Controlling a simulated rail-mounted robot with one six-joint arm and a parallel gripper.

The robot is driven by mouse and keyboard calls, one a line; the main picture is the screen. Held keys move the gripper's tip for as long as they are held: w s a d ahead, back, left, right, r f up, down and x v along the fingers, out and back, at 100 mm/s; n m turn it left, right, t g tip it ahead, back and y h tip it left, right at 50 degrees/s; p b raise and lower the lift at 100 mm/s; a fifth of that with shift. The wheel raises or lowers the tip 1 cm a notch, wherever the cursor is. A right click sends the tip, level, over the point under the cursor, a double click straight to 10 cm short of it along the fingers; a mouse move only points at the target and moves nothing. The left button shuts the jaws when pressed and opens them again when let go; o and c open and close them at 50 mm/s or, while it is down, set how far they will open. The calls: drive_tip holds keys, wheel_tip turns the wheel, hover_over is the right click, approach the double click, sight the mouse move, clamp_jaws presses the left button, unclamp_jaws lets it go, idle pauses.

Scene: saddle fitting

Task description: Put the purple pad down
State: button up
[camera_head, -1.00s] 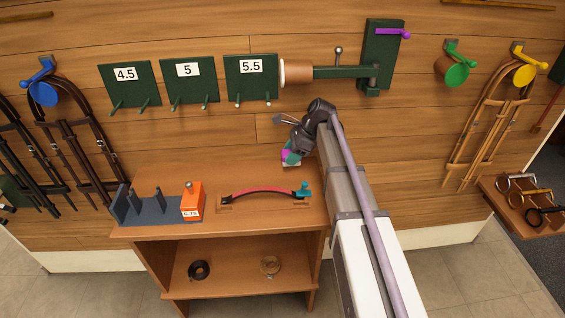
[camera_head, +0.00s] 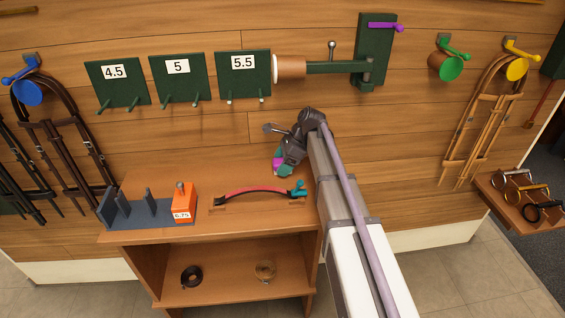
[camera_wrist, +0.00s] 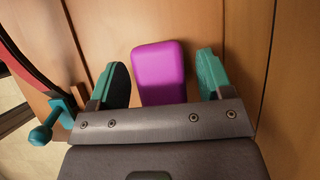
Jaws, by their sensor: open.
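The purple pad (camera_wrist: 158,72) is a rounded block. In the wrist view it lies between my gripper's two teal fingers, with a clear gap to each finger. My gripper (camera_wrist: 163,66) is open. In the head view my gripper (camera_head: 281,168) points down at the right back of the wooden bench top (camera_head: 240,219), close to the wall. A small bit of the purple pad (camera_head: 277,163) shows there beside the teal fingertips; the rest is hidden. The pad appears to rest on the wood, but its underside is hidden.
A red and black curved strap piece with a teal clamp (camera_head: 299,189) lies just in front of my gripper. An orange block (camera_head: 184,203) and a grey slotted rack (camera_head: 124,209) stand at the bench's left. Green numbered plates (camera_head: 243,77) hang above.

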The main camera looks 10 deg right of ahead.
drive_tip(key=shift+r, duration=0.15)
drive_tip(key=p+v, duration=0.6)
drive_tip(key=v, duration=0.1)
drive_tip(key=shift+r+p, duration=0.25)
drive_tip(key=shift+p, duration=0.15)
drive_tip(key=shift+d, duration=0.1)
